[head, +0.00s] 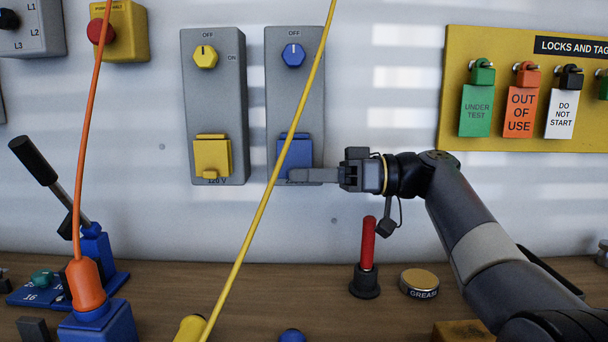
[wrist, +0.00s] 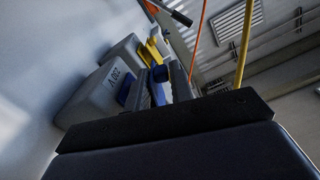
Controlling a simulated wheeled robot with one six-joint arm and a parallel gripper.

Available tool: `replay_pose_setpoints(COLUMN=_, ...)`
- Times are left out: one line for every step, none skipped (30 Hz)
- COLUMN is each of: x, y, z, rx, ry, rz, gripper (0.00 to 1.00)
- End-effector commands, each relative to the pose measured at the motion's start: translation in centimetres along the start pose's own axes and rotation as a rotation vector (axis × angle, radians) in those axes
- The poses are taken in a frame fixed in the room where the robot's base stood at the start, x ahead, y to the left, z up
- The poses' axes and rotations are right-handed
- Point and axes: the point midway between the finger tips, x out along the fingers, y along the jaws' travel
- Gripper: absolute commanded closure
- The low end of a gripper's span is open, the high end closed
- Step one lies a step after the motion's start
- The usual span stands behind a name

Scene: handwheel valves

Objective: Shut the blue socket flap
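The blue socket flap (head: 296,152) is on the lower part of a grey switch box (head: 294,88) with a blue knob (head: 293,55) at OFF. It also shows in the wrist view (wrist: 159,88), where blue stands out from the box face between my fingers. The exact flap angle is hard to tell. My gripper (head: 305,175) reaches in from the right, with its fingers at the flap's lower edge and covering part of it. In the wrist view my gripper (wrist: 162,92) has its two fingers apart. Whether they touch the flap cannot be told.
A yellow-flapped switch box (head: 213,105) is just left. A yellow cable (head: 262,200) crosses in front of the blue box; an orange cable (head: 88,130) hangs farther left. A red-handled tool (head: 367,245) and grease tin (head: 419,283) stand on the bench below. The tag board (head: 530,100) is right.

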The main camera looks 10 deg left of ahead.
Motion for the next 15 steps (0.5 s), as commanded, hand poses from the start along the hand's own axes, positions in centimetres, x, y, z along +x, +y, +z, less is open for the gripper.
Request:
replay_pose_setpoints(x=-0.8, y=0.0, z=-0.1, rx=0.001, ry=0.001, rz=0.003, gripper=0.78)
replay_pose_setpoints(x=-1.4, y=0.1, z=-0.2, rx=0.001, ry=0.001, rz=0.005, gripper=0.78)
replay_pose_setpoints(x=-2.1, y=0.0, z=-0.2, rx=0.001, ry=0.001, rz=0.005, gripper=0.78)
replay_pose_setpoints(x=-2.8, y=0.1, z=-0.2, rx=0.001, ry=0.001, rz=0.006, gripper=0.78)
replay_pose_setpoints(x=-3.4, y=0.1, z=-0.2, rx=0.001, ry=0.001, rz=0.006, gripper=0.78)
replay_pose_setpoints(x=-4.3, y=0.0, z=-0.2, rx=0.001, ry=0.001, rz=0.006, gripper=0.78)
replay_pose_setpoints(x=-4.9, y=0.0, z=-0.2, rx=0.001, ry=0.002, rz=0.006, gripper=0.78)
replay_pose_setpoints(x=-5.5, y=0.0, z=-0.2, rx=0.001, ry=0.001, rz=0.005, gripper=0.78)
replay_pose_setpoints(x=-6.3, y=0.0, z=-0.2, rx=0.001, ry=0.002, rz=0.005, gripper=0.78)
replay_pose_setpoints(x=-6.8, y=0.0, z=-0.2, rx=0.001, ry=0.002, rz=0.004, gripper=0.78)
replay_pose_setpoints(x=-7.4, y=0.0, z=-0.2, rx=0.001, ry=0.002, rz=0.004, gripper=0.78)
replay_pose_setpoints(x=-8.0, y=0.0, z=-0.2, rx=0.001, ry=0.002, rz=0.004, gripper=0.78)
replay_pose_setpoints(x=-8.4, y=0.0, z=-0.2, rx=0.0, ry=0.002, rz=0.003, gripper=0.78)
replay_pose_setpoints(x=-8.8, y=0.0, z=-0.2, rx=0.0, ry=0.001, rz=0.003, gripper=0.78)
replay_pose_setpoints(x=-9.2, y=0.0, z=-0.2, rx=-0.001, ry=0.001, rz=0.003, gripper=0.78)
